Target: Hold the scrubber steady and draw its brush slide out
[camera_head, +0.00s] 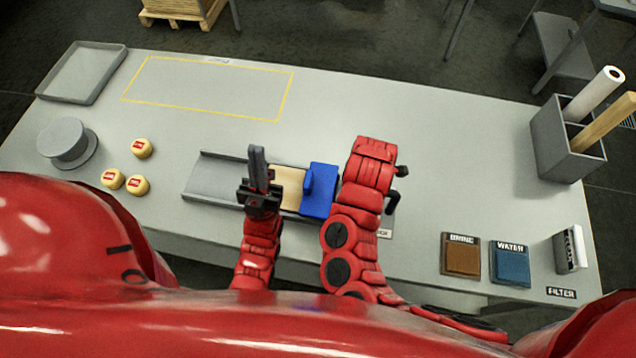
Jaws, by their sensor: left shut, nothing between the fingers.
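The scrubber (217,181) is a long grey channel lying near the front edge of the table. A tan slab (291,187), seemingly part of the brush slide, shows in it, partly hidden by my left gripper. A blue block with an upright blue tab (318,190) sits at its right end. My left gripper (257,165) is over the middle of the channel, left of the blue block, with its fingers shut and empty. My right arm stands just right of the blue block. Only dark bits of my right gripper (399,185) show past it; its fingers are mostly hidden.
Three small yellow cheese wheels (138,185) and a round grey stand (66,143) are at the left. A grey tray (82,72) is back left. Brown (463,255) and blue (510,263) pads and a grey bin (567,140) are at the right. The table's back middle is clear.

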